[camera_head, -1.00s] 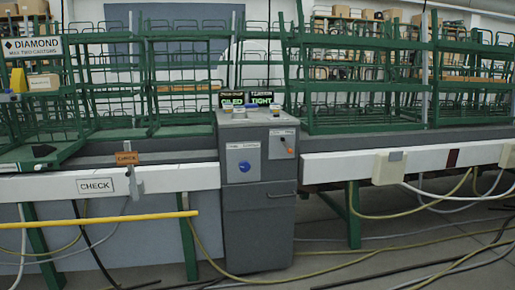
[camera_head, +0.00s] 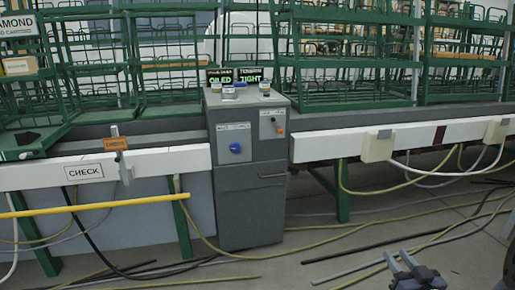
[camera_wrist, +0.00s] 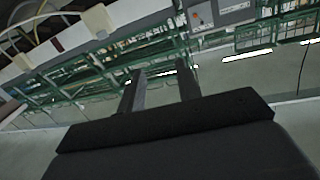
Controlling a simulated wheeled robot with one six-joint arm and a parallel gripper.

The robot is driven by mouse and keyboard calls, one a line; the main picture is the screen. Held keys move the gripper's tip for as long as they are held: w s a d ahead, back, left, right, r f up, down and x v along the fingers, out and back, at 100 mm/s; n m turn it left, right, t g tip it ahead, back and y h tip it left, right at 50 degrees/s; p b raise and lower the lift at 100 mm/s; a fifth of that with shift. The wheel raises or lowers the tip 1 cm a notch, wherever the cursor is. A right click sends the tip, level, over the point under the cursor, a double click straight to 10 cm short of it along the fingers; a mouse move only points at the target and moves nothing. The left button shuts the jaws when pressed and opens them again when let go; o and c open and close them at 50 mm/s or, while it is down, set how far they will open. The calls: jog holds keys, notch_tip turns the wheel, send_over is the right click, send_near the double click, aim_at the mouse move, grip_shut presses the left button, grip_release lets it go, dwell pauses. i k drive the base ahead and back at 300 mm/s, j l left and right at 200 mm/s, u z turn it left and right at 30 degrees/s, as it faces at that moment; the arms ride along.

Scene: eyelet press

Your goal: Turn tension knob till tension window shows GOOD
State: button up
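A grey press cabinet (camera_head: 250,205) stands in the middle of the head view. A round blue knob (camera_head: 235,148) sits on its front panel under a label too small to read. On top, the tension window (camera_head: 249,76) shows TIGHT in green. A second window (camera_head: 221,76) beside it shows OILED. My gripper (camera_head: 412,268) is at the lower right of the head view, well away from the cabinet. In the wrist view, its two fingers (camera_wrist: 161,84) are apart with nothing between them. Part of the cabinet's panel seems to show at the top there, tilted.
A lever with an orange end (camera_head: 279,127) is right of the knob. Small jars (camera_head: 264,88) stand on the cabinet top. White rails (camera_head: 400,137) flank the cabinet, with green wire racks behind. A yellow bar (camera_head: 90,208) crosses the left; cables lie on the floor.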

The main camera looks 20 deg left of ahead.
aim_at(235, 147)
jog(key=i+j+u, duration=0.4)
jog(key=i+j, duration=1.25)
jog(key=j, duration=0.15)
